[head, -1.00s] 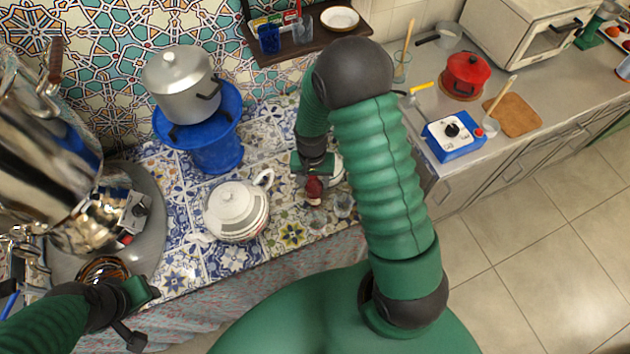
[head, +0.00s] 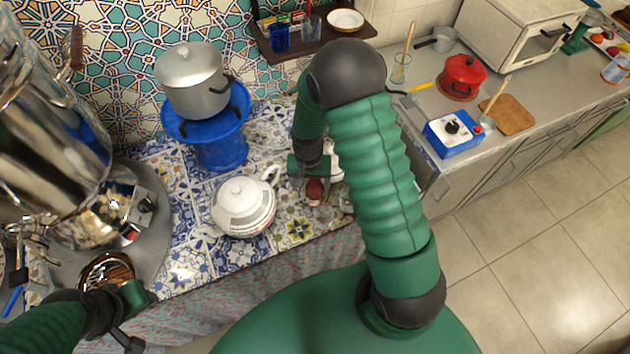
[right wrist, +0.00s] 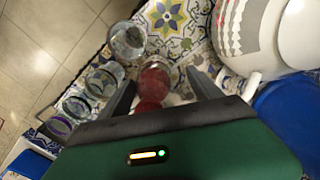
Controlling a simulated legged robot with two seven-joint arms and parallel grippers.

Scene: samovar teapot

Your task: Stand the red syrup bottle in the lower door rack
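The red syrup bottle (head: 315,189) stands on the tiled counter beside the white teapot (head: 243,207), partly hidden by my right gripper (head: 314,176). In the right wrist view the red bottle (right wrist: 153,82) is between the two dark fingers of the right gripper (right wrist: 165,88). The fingers are spread, with a gap showing at the right finger. My left gripper (head: 136,318) is at the lower left, away from the bottle, and its finger opening is unclear. No door rack shows in these views.
Several clear glasses (right wrist: 103,80) stand close beside the bottle. The teapot (right wrist: 270,35) is close on the other side. A blue stand (head: 217,150) bears a silver pot (head: 190,85). A large metal samovar (head: 60,140) is at the left.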

